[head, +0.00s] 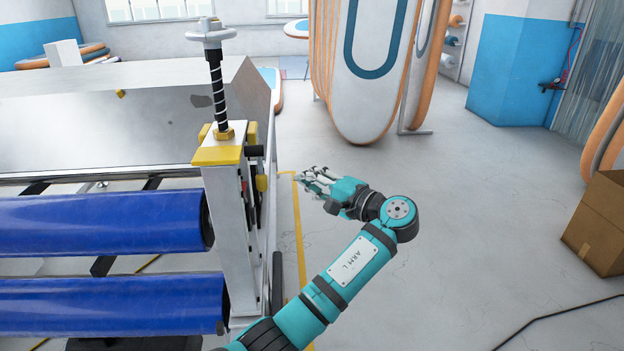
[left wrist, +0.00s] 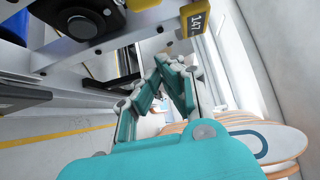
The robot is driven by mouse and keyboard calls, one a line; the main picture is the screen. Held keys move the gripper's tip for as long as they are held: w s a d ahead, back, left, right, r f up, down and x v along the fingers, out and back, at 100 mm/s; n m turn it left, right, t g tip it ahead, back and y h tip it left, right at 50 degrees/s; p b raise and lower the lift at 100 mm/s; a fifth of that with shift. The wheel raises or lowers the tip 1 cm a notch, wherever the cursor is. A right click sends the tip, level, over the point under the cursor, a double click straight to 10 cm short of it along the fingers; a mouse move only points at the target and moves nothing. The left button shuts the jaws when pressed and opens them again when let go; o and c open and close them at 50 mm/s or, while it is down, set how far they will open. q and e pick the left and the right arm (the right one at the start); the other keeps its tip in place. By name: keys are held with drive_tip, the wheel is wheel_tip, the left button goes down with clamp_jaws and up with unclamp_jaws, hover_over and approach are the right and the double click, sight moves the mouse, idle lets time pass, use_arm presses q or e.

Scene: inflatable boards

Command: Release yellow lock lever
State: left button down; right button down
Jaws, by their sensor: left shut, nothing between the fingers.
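A white roller machine post (head: 228,225) stands left of centre in the head view. A small yellow piece (head: 262,183), which looks like the lock lever, sticks out from the post's right side. My left gripper (head: 304,180) is to the right of it, apart from it, with its fingers pointing left toward the post. In the left wrist view the left gripper (left wrist: 167,62) is shut and empty. A yellow block marked 141 (left wrist: 195,19) is above and right of the fingertips there; I cannot tell whether it is the same piece. My right gripper is in neither view.
Blue rollers (head: 100,222) lie left of the post, and a threaded screw with a white handwheel (head: 211,35) rises above it. A yellow floor line (head: 298,235) runs beside the machine. A cardboard box (head: 598,225) stands far right; the floor between is mostly clear.

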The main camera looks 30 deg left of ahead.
use_arm(q)
drive_tip(key=s+a+p, duration=0.2)
drive_tip(key=a+p, duration=0.2)
drive_tip(key=a, duration=0.1)
drive_tip(key=shift+s+a, duration=0.3)
drive_tip(key=shift+a, duration=0.05)
drive_tip(key=shift+w, duration=0.1)
